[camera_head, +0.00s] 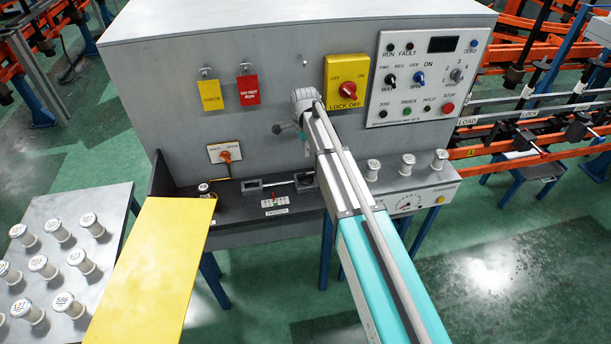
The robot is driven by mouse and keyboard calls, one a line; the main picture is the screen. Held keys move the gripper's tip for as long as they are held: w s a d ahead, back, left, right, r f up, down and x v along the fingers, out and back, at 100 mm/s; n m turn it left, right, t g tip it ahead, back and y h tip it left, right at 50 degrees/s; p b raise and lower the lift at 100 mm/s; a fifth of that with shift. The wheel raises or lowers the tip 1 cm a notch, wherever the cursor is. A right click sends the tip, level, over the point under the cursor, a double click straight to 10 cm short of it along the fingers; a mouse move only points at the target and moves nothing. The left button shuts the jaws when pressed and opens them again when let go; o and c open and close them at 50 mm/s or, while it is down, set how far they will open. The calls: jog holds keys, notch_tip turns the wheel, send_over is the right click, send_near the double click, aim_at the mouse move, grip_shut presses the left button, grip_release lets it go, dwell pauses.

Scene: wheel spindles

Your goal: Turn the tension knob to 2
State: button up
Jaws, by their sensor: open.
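My arm reaches up from the lower right, in front of the machine. My gripper (284,127) is at the arm's far end, open, seen small in front of the grey machine face. It is above the ledge plate and left of the panel, apart from both knobs.
A yellow lock-off switch (346,82) is just right of my gripper. Yellow and red tags (248,89) hang to its left. White spindles (408,164) stand on the right ledge; several more stand on a grey table (112,205) beside a yellow board (165,262).

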aim_at(305, 174)
jog(key=shift+f+b, duration=5.9)
jog(key=shift+f, duration=0.25)
grip_shut()
